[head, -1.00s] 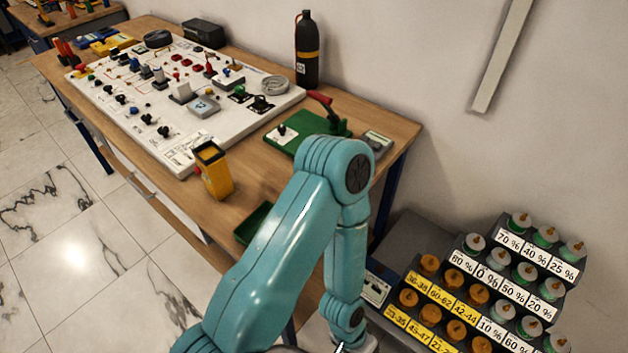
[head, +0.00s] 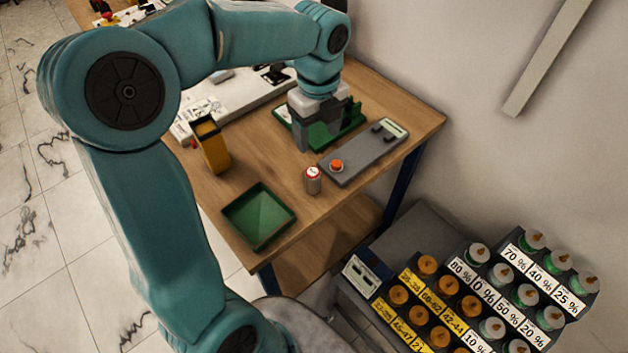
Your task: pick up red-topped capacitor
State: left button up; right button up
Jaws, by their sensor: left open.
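The red-topped capacitor (head: 313,180) is a small pale cylinder with a red and white top. It stands upright on the wooden table (head: 232,193), just left of a grey device with an orange button. My left gripper (head: 318,140) hangs above the table, behind the capacitor and over the green fixture's near edge. It is open, apart from the capacitor, and its fingers are partly lost against the green. My right gripper is not in view.
A green tray (head: 259,217) lies at the table's front corner. A yellow container (head: 211,146) stands to its upper left. The grey device (head: 364,154) lies right of the capacitor. Racks of labelled bottles (head: 480,290) stand at lower right, below the table.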

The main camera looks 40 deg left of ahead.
aim_at(313, 173)
pick_arm(q)
notch_tip(313, 173, down, 10)
jog(key=shift+a+f, duration=0.1)
jog(key=f, duration=0.5)
jog(key=shift+s+a, duration=0.25)
jog(key=shift+s, duration=0.1)
jog(key=shift+w+a+f, duration=0.1)
jog(key=shift+f, duration=0.15)
jog(key=shift+r, duration=0.1)
jog(key=shift+s, duration=0.2)
jog(key=c, duration=0.4)
jog(key=shift+w, duration=0.1)
jog(key=c, duration=0.7)
